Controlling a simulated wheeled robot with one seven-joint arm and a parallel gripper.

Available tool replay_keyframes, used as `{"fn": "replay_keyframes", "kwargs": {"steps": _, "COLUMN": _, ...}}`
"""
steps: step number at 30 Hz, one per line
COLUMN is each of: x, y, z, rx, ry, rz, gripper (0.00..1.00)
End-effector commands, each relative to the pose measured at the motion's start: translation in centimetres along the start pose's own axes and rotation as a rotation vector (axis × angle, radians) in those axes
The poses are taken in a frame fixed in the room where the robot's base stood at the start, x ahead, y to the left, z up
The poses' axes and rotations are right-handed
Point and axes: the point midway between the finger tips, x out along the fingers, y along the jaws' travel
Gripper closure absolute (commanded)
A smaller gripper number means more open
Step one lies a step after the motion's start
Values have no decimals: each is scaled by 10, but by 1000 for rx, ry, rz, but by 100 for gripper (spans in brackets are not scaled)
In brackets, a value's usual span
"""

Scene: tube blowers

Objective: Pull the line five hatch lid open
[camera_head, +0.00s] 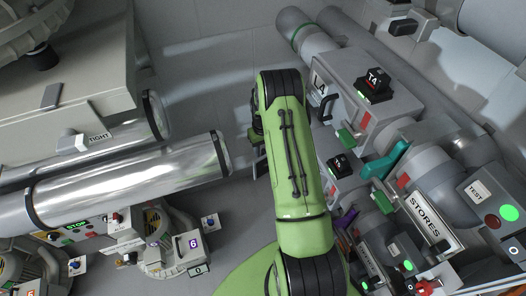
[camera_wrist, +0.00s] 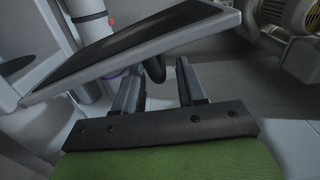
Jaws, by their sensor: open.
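A light grey flat lid with a dark inset panel (camera_wrist: 120,45) crosses the upper left of the wrist view, slanted in the picture. I take it for the hatch lid, but no line number shows on it there. A black knob-like grip (camera_wrist: 155,68) shows below its edge. My gripper (camera_wrist: 158,75) is open, its two fingers either side of the grip with a gap visible. I cannot tell whether they touch it, or how far the lid stands open. In the head view my green arm hides most of the line five area; a T5 tag (camera_head: 338,164) shows beside it.
The L4 housing (camera_head: 352,92) with its T4 tag stands upper right. A STORES plate (camera_head: 425,221) is lower right. Some grey floor (camera_head: 215,85) is clear behind my arm.

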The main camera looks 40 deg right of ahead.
Motion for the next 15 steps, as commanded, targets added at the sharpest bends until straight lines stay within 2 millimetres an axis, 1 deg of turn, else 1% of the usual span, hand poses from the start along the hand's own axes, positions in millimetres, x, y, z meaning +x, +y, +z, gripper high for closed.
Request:
{"fn": "replay_keyframes", "kwargs": {"steps": 1, "x": 5, "y": 0, "z": 0, "rx": 0, "ry": 1, "rz": 0, "gripper": 60}}
{"fn": "replay_keyframes", "kwargs": {"steps": 3, "x": 8, "y": 0, "z": 0, "rx": 0, "ry": 1, "rz": 0, "gripper": 60}}
{"fn": "replay_keyframes", "kwargs": {"steps": 9, "x": 7, "y": 0, "z": 0, "rx": 0, "ry": 1, "rz": 1, "gripper": 60}}
{"fn": "replay_keyframes", "kwargs": {"steps": 10, "x": 7, "y": 0, "z": 0, "rx": 0, "ry": 1, "rz": 1, "gripper": 61}}
{"fn": "replay_keyframes", "kwargs": {"steps": 15, "x": 7, "y": 0, "z": 0, "rx": 0, "ry": 1, "rz": 0, "gripper": 87}}
